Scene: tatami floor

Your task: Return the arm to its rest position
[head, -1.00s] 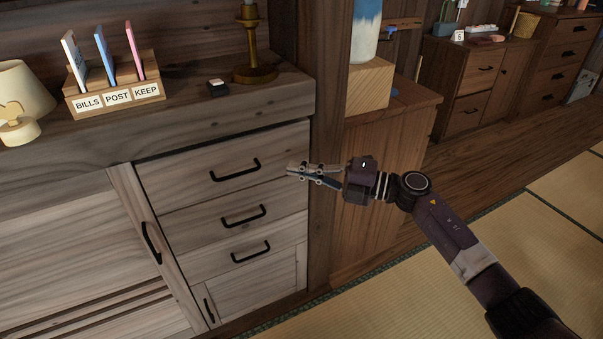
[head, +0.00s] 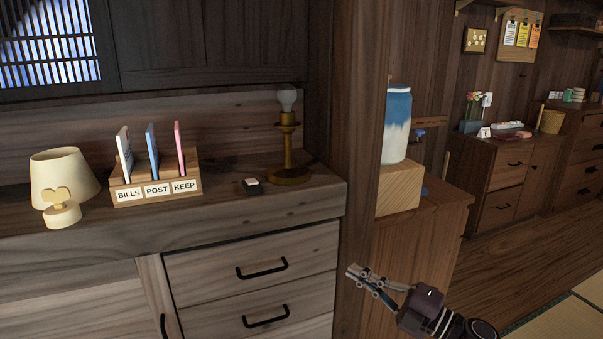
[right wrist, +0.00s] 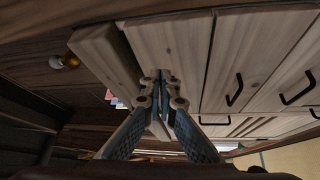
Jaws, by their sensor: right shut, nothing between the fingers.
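My right gripper (head: 368,277) is in the lower right of the head view, in front of the wooden post at the cabinet's right end. It is shut and holds nothing. In the right wrist view its two fingers (right wrist: 161,78) meet at their tips. The cabinet's drawer fronts (right wrist: 187,55) lie beyond them, and I cannot tell the exact gap. My left gripper shows in neither view.
The cabinet top (head: 225,205) bears a lamp (head: 64,180), a letter rack (head: 157,191), a small box (head: 252,187) and a brass bulb lamp (head: 289,150). The wooden post (head: 362,110) stands to their right. A blue-and-white vase (head: 397,125) stands on a wooden block (head: 400,188). Open floor (head: 520,265) lies to the right.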

